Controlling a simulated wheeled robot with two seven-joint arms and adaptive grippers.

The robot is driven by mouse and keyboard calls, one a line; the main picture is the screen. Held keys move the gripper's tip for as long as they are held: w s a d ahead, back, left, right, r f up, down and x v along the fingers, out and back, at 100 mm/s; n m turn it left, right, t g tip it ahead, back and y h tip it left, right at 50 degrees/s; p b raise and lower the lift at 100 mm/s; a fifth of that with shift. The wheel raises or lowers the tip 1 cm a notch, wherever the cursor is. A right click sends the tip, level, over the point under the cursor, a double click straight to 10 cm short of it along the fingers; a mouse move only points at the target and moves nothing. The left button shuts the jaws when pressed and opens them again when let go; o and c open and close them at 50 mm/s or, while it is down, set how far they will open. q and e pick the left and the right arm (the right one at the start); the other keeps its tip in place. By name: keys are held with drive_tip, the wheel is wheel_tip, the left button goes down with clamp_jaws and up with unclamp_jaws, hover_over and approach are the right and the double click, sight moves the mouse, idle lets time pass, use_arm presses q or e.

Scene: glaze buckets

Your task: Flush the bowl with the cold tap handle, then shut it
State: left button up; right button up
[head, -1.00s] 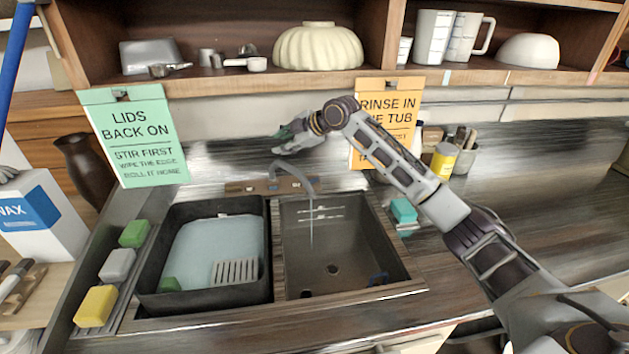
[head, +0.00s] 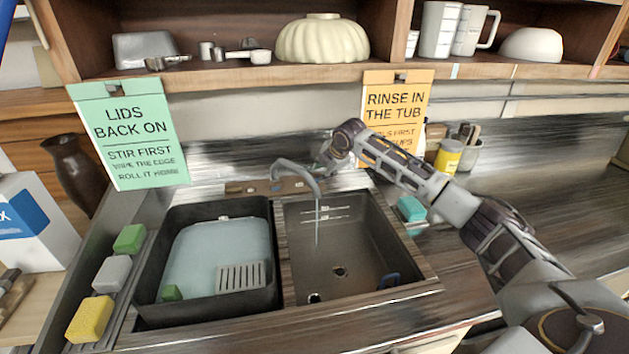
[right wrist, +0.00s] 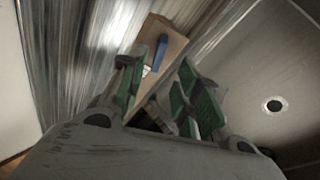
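The tap's curved grey spout (head: 297,170) rises from a brown base plate (head: 250,187) behind the sink. A thin stream of water (head: 317,222) falls from it into the right sink bowl (head: 350,245), which has a drain. A small blue handle (head: 276,187) shows on the base plate, and it also shows in the right wrist view (right wrist: 160,52). My right gripper (head: 322,163) is just right of the spout, above the plate's right end. In the right wrist view its green-padded fingers (right wrist: 160,88) are apart, with the blue handle beyond their tips. My left gripper is out of view.
An orange sign (head: 395,105) and shelf (head: 330,80) are close behind my right arm.

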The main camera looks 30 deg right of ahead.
sight(316, 180)
drive_tip(key=shift+x, duration=3.8)
drive_tip(key=shift+a, duration=0.15)
drive_tip(key=shift+c, duration=0.3)
clamp_jaws()
